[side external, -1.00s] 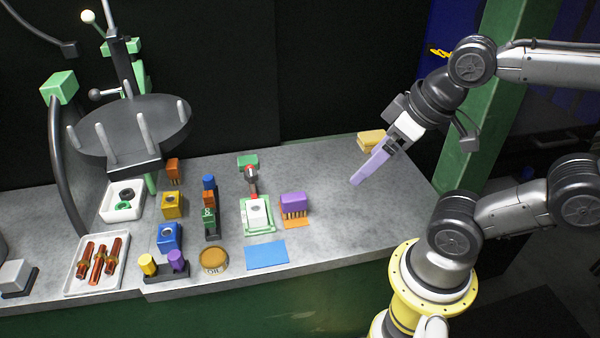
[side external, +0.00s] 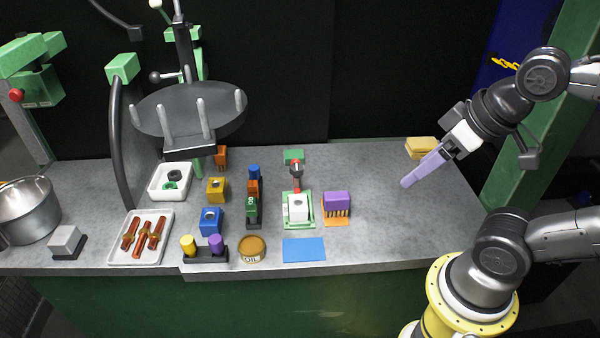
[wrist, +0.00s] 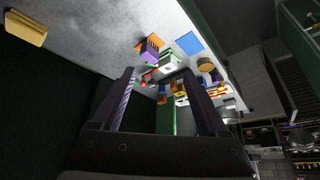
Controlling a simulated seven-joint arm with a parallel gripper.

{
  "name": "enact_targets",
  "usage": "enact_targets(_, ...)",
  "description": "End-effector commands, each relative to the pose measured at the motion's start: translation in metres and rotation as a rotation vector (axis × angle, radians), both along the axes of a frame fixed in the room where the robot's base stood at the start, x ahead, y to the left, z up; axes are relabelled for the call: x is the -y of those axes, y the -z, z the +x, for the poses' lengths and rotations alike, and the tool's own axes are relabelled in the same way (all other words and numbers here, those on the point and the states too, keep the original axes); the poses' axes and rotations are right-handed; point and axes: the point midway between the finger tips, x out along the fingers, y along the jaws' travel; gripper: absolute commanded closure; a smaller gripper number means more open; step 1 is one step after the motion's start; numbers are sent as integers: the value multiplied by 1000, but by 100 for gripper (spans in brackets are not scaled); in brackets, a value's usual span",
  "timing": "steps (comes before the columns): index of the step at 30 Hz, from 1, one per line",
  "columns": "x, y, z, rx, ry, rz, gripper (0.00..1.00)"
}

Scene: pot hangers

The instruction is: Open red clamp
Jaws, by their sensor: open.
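The red clamp (side external: 296,184) stands near the middle of the bench in the side external view. It has a dark rounded top and a green mount (side external: 293,157) behind it. A white block with a dark round top (side external: 298,208) sits in a green frame just in front of the clamp's red part. Whether the clamp presses on the block is too small to tell. In the wrist view the red part (wrist: 149,74) shows between the fingers, far off. My gripper (side external: 407,182) is open and empty, above the bench to the right of the clamp and well apart from it.
A purple brush (side external: 337,201) stands right of the clamp. A blue mat (side external: 304,250) lies in front, with an oil tin (side external: 252,249) beside it. A dark pegged disc (side external: 188,110) rises at left. A yellow sponge (side external: 422,148) lies behind my gripper.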

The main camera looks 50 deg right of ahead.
Motion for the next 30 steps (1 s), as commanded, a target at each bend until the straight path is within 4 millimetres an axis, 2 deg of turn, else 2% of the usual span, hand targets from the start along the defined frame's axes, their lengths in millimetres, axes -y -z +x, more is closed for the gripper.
enact_targets(1, 0, 0, -1, -3, 21, 12, 34)
enact_targets(4, -5, -3, -1, -7, 95, 77, 52)
enact_targets(6, -12, -12, 3, 1, 165, 151, 65)
enact_targets(12, -31, -38, 37, -79, 447, 409, 100)
enact_targets(20, -30, -52, 103, -228, 821, 677, 100)
enact_targets(26, -10, -47, 159, -345, 1097, 853, 100)
enact_targets(30, 14, -34, 196, -421, 1275, 960, 100)
